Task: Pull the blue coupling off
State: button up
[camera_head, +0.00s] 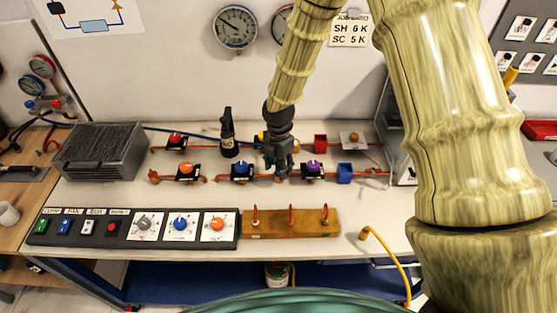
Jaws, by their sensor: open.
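A blue block-shaped coupling (345,173) sits on the front copper pipe line of the rig, right of the purple-knobbed valve. My gripper (280,172) hangs pointing down over the middle of the rig, between the blue-knobbed valve (241,169) and the purple-knobbed valve (312,168). It is left of the blue coupling and apart from it. The gripper is open, and nothing shows between its fingers. My gripper hides part of the pipes behind it.
A red block (320,142) is on the rear pipe line. A dark bottle (228,135) stands left of my gripper. A control panel (130,227) and a wooden block with red-handled tools (290,223) lie in front.

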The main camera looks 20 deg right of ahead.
jog(key=shift+f, duration=0.1)
jog(key=shift+c, duration=0.3)
grip_shut()
